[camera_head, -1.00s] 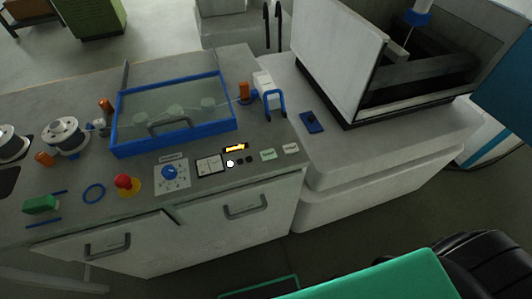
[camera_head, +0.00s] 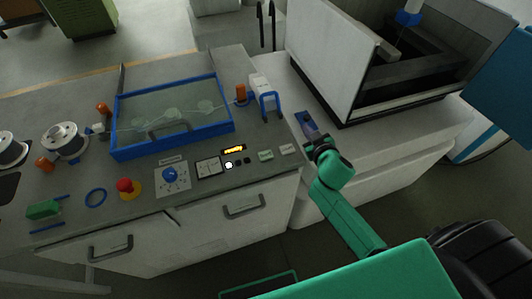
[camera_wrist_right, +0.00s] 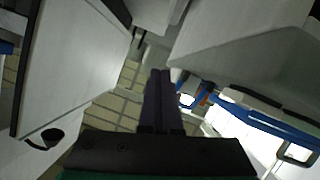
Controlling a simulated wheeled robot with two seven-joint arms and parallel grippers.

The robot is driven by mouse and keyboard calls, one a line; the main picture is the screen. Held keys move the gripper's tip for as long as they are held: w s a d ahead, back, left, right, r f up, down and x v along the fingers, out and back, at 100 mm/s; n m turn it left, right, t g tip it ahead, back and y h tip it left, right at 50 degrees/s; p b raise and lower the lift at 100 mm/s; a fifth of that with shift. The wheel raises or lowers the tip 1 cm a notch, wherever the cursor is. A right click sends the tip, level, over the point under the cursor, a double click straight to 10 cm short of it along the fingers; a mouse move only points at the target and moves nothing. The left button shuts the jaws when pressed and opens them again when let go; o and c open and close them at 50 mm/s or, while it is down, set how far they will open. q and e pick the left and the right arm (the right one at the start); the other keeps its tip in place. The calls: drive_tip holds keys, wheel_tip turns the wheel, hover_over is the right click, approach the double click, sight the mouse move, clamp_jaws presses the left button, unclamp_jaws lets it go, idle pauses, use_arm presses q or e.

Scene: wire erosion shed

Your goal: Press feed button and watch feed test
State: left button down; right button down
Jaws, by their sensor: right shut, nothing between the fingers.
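The control panel's button row has a white lit button (camera_head: 229,165) and dark buttons (camera_head: 243,161) beside it, under a small display (camera_head: 234,149) with glowing orange text. I cannot read which button is the feed button. My left gripper is not in view.
A red mushroom button (camera_head: 125,185), a blue dial (camera_head: 170,175) and a gauge (camera_head: 208,169) sit left of the buttons. A blue-framed clear cover (camera_head: 118,153) and a blue bracket (camera_head: 269,102) stand behind. A white machine housing (camera_head: 335,60) rises at the right.

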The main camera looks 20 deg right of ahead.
drive_tip(key=w+a+r+n+t+y, duration=0.1)
drive_tip(key=a+r+n+y, duration=0.45)
drive_tip(key=r, duration=0.35)
drive_tip(key=w+a+r+n+t+y, duration=0.1)
drive_tip(key=a+r+n+y, duration=0.35)
drive_tip(key=a+r, duration=0.4)
drive_tip(key=s+a+f+n+g+y, duration=0.2)
drive_tip(key=s+a+n+g, duration=0.2)
drive_tip(key=s+n+g, duration=0.3)
drive_tip(key=d+f+m+g+h, duration=0.2)
drive_tip(key=d+f+h, duration=0.2)
drive_tip(key=shift+d+p, duration=0.2)
drive_tip(key=shift+p, duration=0.25)
drive_tip(key=shift+f, duration=0.1)
